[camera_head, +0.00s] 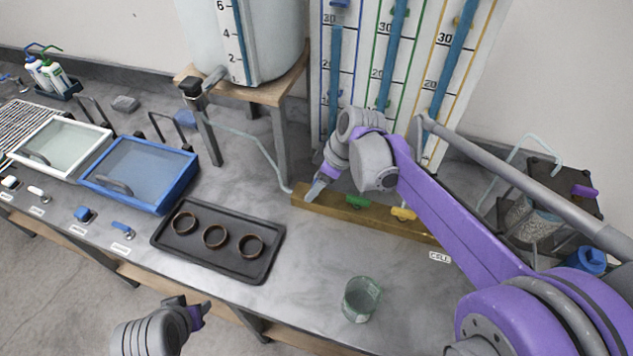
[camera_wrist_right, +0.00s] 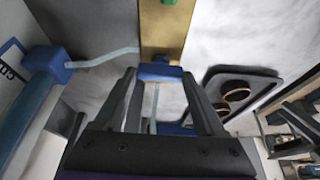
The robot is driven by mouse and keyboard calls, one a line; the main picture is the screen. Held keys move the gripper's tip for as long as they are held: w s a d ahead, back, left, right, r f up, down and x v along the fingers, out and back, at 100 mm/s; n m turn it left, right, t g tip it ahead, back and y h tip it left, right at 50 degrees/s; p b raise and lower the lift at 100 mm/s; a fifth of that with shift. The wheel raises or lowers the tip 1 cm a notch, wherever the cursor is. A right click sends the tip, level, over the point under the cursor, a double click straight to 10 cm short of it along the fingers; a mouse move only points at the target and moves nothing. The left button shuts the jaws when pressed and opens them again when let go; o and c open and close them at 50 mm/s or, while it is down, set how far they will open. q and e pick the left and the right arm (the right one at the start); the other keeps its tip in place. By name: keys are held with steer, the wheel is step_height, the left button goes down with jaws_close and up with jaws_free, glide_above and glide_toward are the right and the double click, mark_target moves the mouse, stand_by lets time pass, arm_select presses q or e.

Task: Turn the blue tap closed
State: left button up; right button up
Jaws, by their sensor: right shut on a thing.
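The brass manifold bar (camera_head: 318,204) lies along the back of the bench, with a green tap (camera_head: 357,202) and a yellow tap (camera_head: 403,213) on it. The blue tap (camera_wrist_right: 160,72) shows in the right wrist view at the end of the bar, crosswise between my right fingertips. My right gripper (camera_head: 318,188) is shut on it; in the head view the gripper hides most of this tap. The green tap also shows at the top of the right wrist view (camera_wrist_right: 169,2). My left gripper (camera_head: 203,309) is low at the front edge, away from the bar; its finger gap is unclear.
A black tray (camera_head: 218,267) with three brown rings stands left of the bar. A glass beaker (camera_head: 361,299) stands in front. Gauge tubes on a board (camera_head: 410,85) rise behind, beside a white tank (camera_head: 275,40) on a stand. A blue-framed box (camera_head: 138,172) is left.

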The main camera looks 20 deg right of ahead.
steer(key=shift+m, duration=0.3)
steer(key=m+t+h, duration=0.1)
steer(key=m, duration=0.2)
steer(key=shift+s+a+m, duration=0.1)
steer(key=shift+m, duration=0.3)
steer(key=m+h, duration=0.1)
steer(key=m, duration=0.1)
steer(key=m+t+h, duration=0.1)
steer(key=m, duration=0.1)
steer(key=shift+a+m, duration=0.15)
steer(key=shift+m, duration=0.15)
steer(key=m+h, duration=0.1)
steer(key=m, duration=0.3)
steer(key=shift+a+h, duration=0.1)
steer(key=shift+h, duration=0.3)
steer(key=m, duration=0.2)
steer(key=m+h, duration=0.1)
steer(key=m, duration=0.1)
steer(key=shift+m+g+h, duration=0.3)
steer(key=shift+g, duration=0.1)
steer(key=o, duration=1.3)
